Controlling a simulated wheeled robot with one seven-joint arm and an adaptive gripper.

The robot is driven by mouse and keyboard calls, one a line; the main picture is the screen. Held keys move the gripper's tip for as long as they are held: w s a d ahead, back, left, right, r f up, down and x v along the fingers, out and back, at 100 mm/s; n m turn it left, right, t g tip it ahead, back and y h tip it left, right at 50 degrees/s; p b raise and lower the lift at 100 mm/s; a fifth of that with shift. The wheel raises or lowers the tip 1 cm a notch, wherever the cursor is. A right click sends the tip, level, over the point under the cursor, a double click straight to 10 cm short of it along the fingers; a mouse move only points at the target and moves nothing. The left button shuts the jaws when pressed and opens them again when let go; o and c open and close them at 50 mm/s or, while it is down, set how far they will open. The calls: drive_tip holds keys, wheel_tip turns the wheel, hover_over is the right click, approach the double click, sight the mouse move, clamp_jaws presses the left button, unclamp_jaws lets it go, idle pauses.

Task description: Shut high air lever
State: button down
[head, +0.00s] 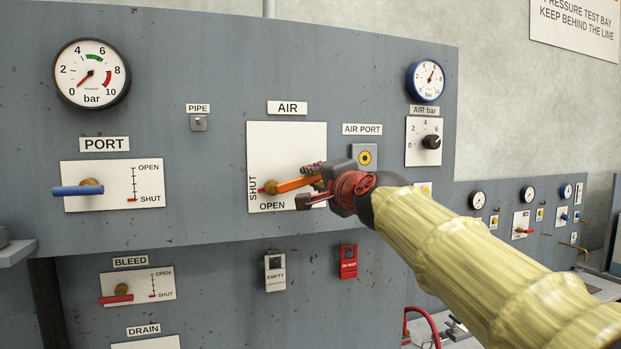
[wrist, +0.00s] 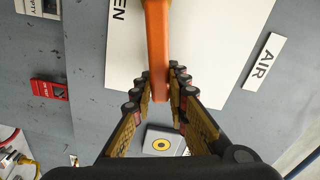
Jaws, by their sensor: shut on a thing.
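The orange air lever (head: 293,184) sits on the white AIR plate (head: 290,145) of the grey panel. From its brass pivot at the plate's lower left, it points right and slightly up, above the OPEN lettering. The SHUT lettering runs vertically along the plate's left edge. My gripper (head: 318,187) is shut on the lever near its free end. In the wrist view the lever (wrist: 157,35) lies between the two fingers (wrist: 160,82), and part of its end is hidden by them in the head view.
The AIR PORT fitting (head: 364,157) is just right of my gripper, with the AIR bar knob (head: 431,142) beyond. The blue PORT lever (head: 78,190) and red BLEED lever (head: 117,298) are at left. EMPTY (head: 275,272) and red (head: 348,262) tags hang below.

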drive_tip(key=shift+w+d+f+m+b, duration=0.15)
drive_tip(key=shift+f+m+b, duration=0.45)
drive_tip(key=shift+f+m, duration=0.8)
drive_tip(key=c, duration=1.7)
unclamp_jaws()
drive_tip(key=shift+s+r, duration=0.1)
drive_tip(key=shift+s, duration=0.1)
drive_tip(key=v, duration=1.1)
drive_tip(key=shift+s+d, duration=0.2)
drive_tip(key=shift+s, duration=0.15)
